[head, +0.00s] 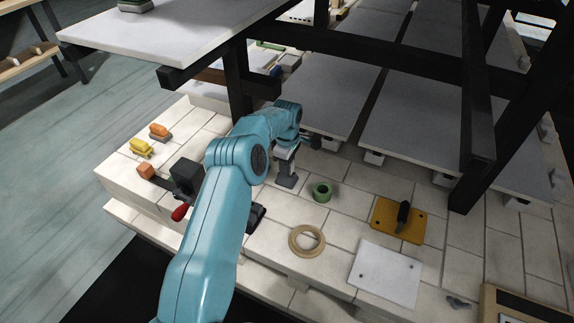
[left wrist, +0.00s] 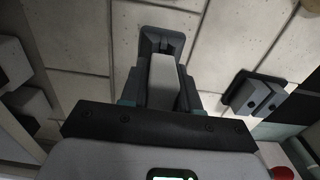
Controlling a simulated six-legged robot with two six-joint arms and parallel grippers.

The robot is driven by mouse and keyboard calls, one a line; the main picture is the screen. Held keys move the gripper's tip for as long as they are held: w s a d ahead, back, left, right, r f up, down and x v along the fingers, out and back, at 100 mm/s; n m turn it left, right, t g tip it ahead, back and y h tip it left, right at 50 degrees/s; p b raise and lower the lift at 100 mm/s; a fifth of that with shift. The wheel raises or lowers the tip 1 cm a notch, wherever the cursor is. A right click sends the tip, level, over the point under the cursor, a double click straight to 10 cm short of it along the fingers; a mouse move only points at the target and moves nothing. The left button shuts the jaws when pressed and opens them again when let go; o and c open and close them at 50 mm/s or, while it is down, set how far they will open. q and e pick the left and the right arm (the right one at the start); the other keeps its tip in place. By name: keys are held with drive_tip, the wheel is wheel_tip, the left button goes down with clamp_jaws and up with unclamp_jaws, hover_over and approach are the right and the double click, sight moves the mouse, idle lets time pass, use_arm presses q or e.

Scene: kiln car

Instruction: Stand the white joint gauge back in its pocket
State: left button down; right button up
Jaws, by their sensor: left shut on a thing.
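My left gripper (head: 286,162) points down over the brick deck in the head view. In the left wrist view its two grey fingers (left wrist: 163,88) are shut on the pale white joint gauge (left wrist: 164,76). A dark grey pocket (left wrist: 175,38) lies right at the gauge's far end; it appears as a grey block (head: 288,181) under the gripper in the head view. The gauge lines up with the pocket, but I cannot tell whether its end is inside or just above. The fingers hide its sides. My right gripper is not in view.
A green tape roll (head: 322,192), a masking tape ring (head: 306,240), an orange plate (head: 385,222) and a white plate (head: 372,277) lie right of the gripper. A dark box (head: 186,175) stands left. Black kiln posts (head: 236,80) and grey shelves (head: 420,110) rise behind.

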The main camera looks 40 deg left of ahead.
use_arm(q)
drive_tip(key=shift+f, duration=0.15)
drive_tip(key=c, duration=0.7)
unclamp_jaws()
drive_tip(key=shift+c, duration=0.2)
drive_tip(key=shift+r, duration=0.25)
drive_tip(key=shift+r+p, duration=2.4)
drive_tip(key=shift+r, duration=1.4)
wheel_tip(320, 180, up, 16)
drive_tip(key=p, duration=0.3)
drive_tip(key=shift+r, duration=0.15)
